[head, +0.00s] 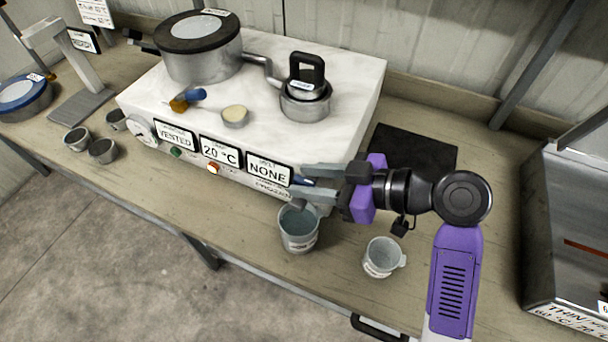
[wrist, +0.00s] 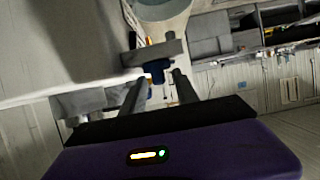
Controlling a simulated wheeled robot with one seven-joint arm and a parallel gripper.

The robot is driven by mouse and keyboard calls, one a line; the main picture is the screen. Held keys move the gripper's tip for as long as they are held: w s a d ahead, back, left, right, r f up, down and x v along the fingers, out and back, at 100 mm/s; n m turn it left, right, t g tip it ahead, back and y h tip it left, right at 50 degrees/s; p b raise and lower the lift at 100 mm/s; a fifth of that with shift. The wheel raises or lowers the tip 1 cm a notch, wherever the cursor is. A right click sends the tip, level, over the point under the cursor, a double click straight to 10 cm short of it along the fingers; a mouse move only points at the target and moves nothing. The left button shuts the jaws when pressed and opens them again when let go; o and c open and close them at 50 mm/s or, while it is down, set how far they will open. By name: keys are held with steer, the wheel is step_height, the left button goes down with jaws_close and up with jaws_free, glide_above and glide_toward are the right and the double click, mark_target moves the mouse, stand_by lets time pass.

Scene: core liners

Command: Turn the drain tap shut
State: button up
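The drain tap, with a blue handle (head: 303,181), is low on the front right of the white box (head: 345,95). The handle also shows in the wrist view (wrist: 157,71), in front of a grey bar. My gripper (head: 307,182) reaches in from the right. Its two fingers are apart, with the blue handle between their tips. In the wrist view my gripper (wrist: 160,83) shows a gap beside the handle; I cannot tell whether either finger touches it. A grey cup (head: 298,238) holding bluish liquid stands under the tap. The fingers partly hide the tap's body.
A second cup (head: 381,259) stands right of the first. Label plates (head: 220,150) line the box front. A lidded pot (head: 203,52) and a small weighted pot (head: 306,98) stand on top. A dark mat (head: 415,150) and a metal tank (head: 570,235) are to the right.

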steer(key=shift+w+a+f, duration=0.15)
steer(key=shift+a+f, duration=0.1)
steer(key=shift+a, duration=0.25)
jaws_close()
